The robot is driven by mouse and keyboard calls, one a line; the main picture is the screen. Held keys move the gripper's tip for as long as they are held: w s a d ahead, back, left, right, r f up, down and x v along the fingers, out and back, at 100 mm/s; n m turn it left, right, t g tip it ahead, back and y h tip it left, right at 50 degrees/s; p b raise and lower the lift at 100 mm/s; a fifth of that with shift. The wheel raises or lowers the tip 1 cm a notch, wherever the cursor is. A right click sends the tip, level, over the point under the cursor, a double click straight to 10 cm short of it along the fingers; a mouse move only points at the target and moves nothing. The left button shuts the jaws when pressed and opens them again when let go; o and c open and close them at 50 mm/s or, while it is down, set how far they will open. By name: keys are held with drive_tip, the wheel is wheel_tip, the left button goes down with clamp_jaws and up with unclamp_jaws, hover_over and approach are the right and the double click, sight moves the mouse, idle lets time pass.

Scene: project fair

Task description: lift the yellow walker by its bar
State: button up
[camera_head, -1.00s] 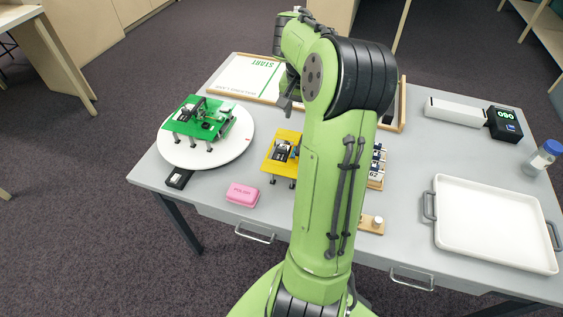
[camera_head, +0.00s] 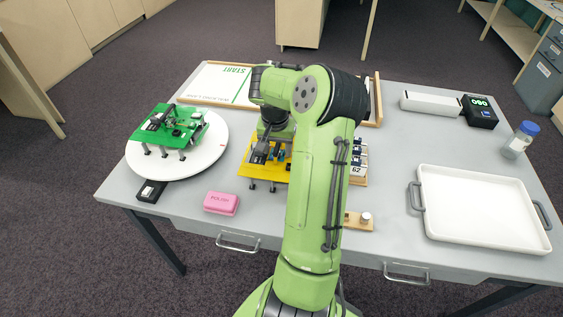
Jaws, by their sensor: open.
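The yellow walker (camera_head: 248,170) is a yellow plate on short dark legs, standing on the grey table at the middle, left of my arm. My gripper (camera_head: 262,150) is open and points down over the top of the walker. The gripper and arm hide the walker's bar and much of its right side. I cannot tell whether the fingers are around the bar or above it.
A green walker (camera_head: 176,135) stands on a white round turntable (camera_head: 208,160) to the left. A pink box (camera_head: 221,203) lies in front. A white tray (camera_head: 478,205) is at the right. A board marked START (camera_head: 215,82) lies behind.

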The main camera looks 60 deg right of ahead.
drive_tip(key=shift+r, duration=0.15)
drive_tip(key=c, duration=0.8)
